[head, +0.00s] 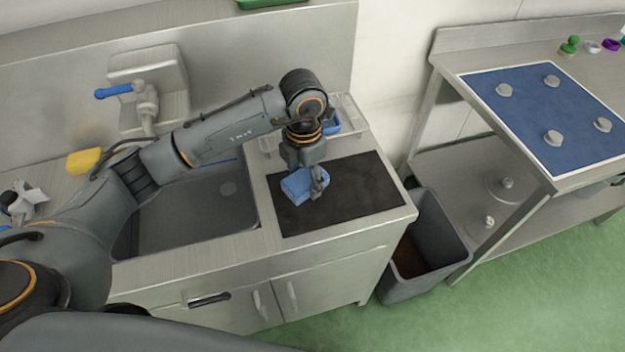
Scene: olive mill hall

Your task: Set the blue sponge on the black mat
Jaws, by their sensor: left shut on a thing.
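The blue sponge (301,186) shows in the head view at the left part of the black mat (358,187). The mat lies flat on the steel counter, right of the sink. My left gripper (316,190) reaches down from above and is shut on the sponge. The sponge looks at or just over the mat's surface; I cannot tell whether it touches. The gripper hides part of the sponge's right side. My right gripper does not show.
A sink basin (190,214) lies left of the mat, with a yellow sponge (84,161) at its back left. A wire rack (352,117) stands behind the mat. A grey bin (428,245) stands on the floor beside the counter. The mat's right part is clear.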

